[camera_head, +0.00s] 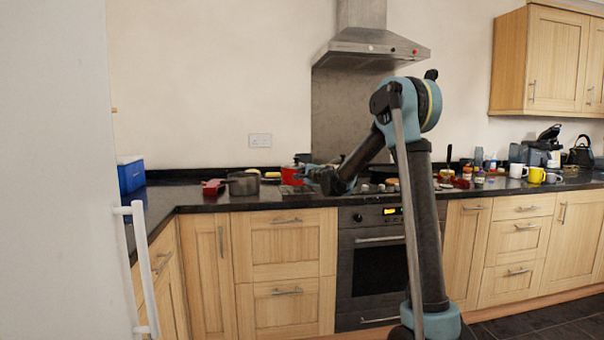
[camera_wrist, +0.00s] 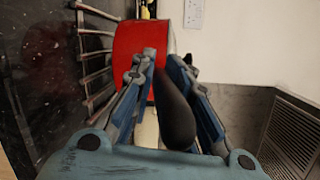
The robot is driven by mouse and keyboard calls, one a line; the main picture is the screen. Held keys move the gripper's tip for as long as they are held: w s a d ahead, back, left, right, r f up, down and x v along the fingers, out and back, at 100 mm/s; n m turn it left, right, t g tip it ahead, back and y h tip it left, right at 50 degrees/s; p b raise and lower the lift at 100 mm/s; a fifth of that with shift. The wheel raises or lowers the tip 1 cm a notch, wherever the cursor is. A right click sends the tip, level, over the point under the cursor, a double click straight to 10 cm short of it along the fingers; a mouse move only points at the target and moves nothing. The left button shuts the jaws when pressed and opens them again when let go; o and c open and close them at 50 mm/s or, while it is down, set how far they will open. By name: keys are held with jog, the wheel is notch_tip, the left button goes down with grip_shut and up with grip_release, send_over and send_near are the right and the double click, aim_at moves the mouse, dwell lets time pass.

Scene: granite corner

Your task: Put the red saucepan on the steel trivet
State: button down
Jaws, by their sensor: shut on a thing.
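The red saucepan (camera_head: 289,176) is over the dark counter, left of the oven, at the end of my arm. In the wrist view the red saucepan (camera_wrist: 133,48) shows its red side, and its black handle (camera_wrist: 175,112) lies between my fingers. My gripper (camera_wrist: 163,68) is shut on this handle; in the head view my gripper (camera_head: 306,174) is small and partly hidden by my arm. The steel trivet (camera_wrist: 95,62) shows as parallel metal bars beside the pan's left edge. I cannot tell whether pan and trivet touch.
A grey saucepan (camera_head: 243,184) and a red item (camera_head: 212,187) stand to the left on the counter. A blue box (camera_head: 131,174) is in the corner. Jars and mugs (camera_head: 536,175) crowd the right counter. The extractor hood (camera_head: 370,48) hangs above.

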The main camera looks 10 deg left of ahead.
jog(key=shift+f, duration=1.4)
jog(key=c, duration=1.5)
grip_release()
jog(key=s+d+n+g, duration=0.1)
jog(key=s+d+n, duration=0.3)
jog(key=s, duration=0.6)
jog(key=s+d+n+g, duration=0.1)
jog(key=s+d+g, duration=0.1)
jog(key=s+d, duration=0.6)
jog(key=s+d+f+n+g+h, duration=0.3)
jog(key=s+d+f, duration=0.4)
jog(key=s, duration=0.7)
jog(key=s+d+f+n+g+h, duration=0.3)
jog(key=s+d+f, duration=0.5)
jog(key=s, duration=0.7)
jog(key=s+d+f+n+g+h, duration=0.2)
jog(key=s+d+f, duration=0.5)
jog(key=s, duration=0.7)
jog(key=shift+s+d+f+n+g+h, duration=0.15)
jog(key=shift+d+f+n+g+h, duration=0.05)
jog(key=shift+f+n+g, duration=0.25)
jog(key=shift+s+d+f+n+g+h, duration=0.1)
jog(key=shift+d+f+n+g+h, duration=0.1)
jog(key=shift+f+n+g, duration=0.25)
